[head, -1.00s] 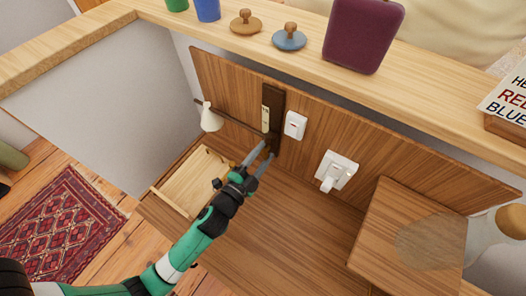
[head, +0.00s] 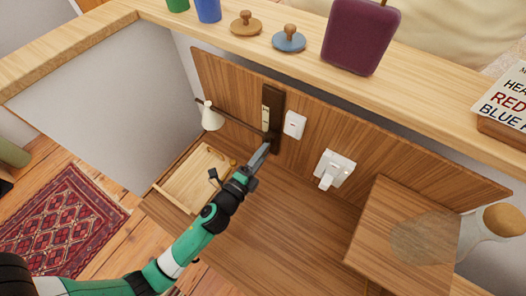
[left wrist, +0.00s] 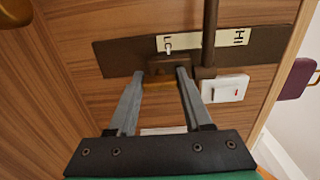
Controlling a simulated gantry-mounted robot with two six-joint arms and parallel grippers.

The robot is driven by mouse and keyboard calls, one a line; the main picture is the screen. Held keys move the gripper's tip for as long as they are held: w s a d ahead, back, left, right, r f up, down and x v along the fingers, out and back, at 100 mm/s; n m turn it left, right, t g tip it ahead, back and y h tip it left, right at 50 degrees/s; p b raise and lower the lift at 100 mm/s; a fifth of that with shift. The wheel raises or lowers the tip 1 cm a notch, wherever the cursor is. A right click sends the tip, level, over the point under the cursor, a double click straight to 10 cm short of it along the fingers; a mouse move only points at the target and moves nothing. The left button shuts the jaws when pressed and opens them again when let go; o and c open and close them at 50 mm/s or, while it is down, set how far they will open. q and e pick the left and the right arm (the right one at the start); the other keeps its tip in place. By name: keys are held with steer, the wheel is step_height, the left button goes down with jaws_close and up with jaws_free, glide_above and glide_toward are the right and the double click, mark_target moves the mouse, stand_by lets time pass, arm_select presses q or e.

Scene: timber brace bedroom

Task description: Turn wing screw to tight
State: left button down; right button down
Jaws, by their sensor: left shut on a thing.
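The wing screw (left wrist: 159,84) is a small brass-coloured piece under a dark block on the dark upright plate. The plate (head: 277,103) has a pale scale strip (head: 265,117), marked HI at one end in the left wrist view. My left gripper (head: 262,150) reaches the plate's lower end. In the left wrist view its two grey fingers (left wrist: 162,76) are either side of the wing screw, shut on it. In the head view the fingers hide the screw. A dark arm runs from the plate to a white cone lamp shade (head: 211,117). My right gripper is not in view.
A white switch (head: 294,124) is close to the plate's right. A white plug (head: 327,180) sits in a socket further right. A shallow wooden tray (head: 170,196) lies left of my gripper. A wooden stool-like block (head: 405,215) stands at right. The ledge above holds several objects.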

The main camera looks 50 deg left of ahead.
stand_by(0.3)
arm_select(q)
steer(key=shift+c, duration=1.6)
jaws_free()
